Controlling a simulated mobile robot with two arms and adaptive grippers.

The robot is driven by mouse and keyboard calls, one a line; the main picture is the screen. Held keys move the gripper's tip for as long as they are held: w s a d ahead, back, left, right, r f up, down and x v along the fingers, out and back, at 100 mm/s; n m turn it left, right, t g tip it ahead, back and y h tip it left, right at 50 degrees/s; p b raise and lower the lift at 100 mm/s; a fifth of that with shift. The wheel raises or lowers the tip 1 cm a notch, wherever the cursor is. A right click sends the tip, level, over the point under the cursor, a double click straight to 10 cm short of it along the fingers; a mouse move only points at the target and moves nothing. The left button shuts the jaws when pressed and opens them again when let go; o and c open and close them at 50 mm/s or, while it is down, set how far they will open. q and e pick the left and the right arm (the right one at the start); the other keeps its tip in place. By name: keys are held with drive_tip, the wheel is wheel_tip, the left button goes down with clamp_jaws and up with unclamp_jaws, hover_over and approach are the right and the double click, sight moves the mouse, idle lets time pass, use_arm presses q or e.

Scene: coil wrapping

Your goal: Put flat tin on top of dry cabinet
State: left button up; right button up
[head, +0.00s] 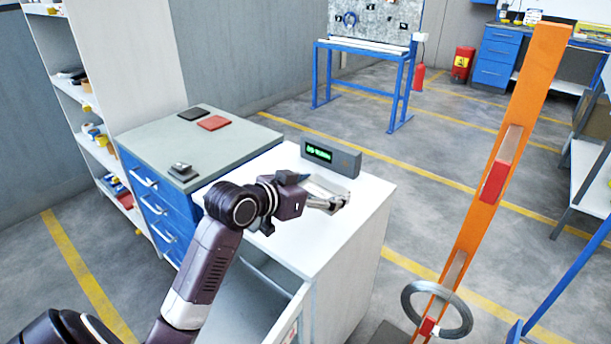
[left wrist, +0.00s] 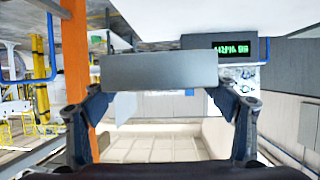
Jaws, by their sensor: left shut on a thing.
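The dry cabinet (head: 345,235) is the white cabinet with a pale flat top, in the lower middle of the head view. A grey display box (head: 332,158) with green characters stands at the back of its top. The display also shows in the left wrist view (left wrist: 232,48). My left gripper (head: 328,200) is over the cabinet top, in front of the display. It is shut on the flat tin (left wrist: 160,71), a plain grey slab between the fingers in the left wrist view. The tin is partly hidden in the head view. I cannot tell whether it touches the top. My right gripper is not in view.
A blue drawer unit (head: 205,145) adjoins the cabinet at the left, with flat red and dark things and a small device on it. An orange post (head: 480,210) with a grey ring (head: 436,309) stands at the right. The cabinet top around the gripper looks clear.

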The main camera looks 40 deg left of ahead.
use_arm(q)
drive_tip(key=w+a+r+n+y+p, duration=0.5)
drive_tip(key=w+a+r+y+p, duration=0.15)
drive_tip(key=a+r, duration=0.3)
wheel_tip(320, 180, down, 19)
drive_tip(key=shift+w, duration=0.15)
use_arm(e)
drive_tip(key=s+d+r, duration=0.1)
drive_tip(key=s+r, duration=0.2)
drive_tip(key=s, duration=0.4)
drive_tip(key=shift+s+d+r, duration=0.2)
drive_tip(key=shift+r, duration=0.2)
use_arm(q)
drive_tip(key=o, duration=1.3)
drive_tip(key=shift+b, duration=0.3)
drive_tip(key=shift+d, duration=0.1)
drive_tip(key=v, duration=1.2)
drive_tip(key=shift+r, duration=0.25)
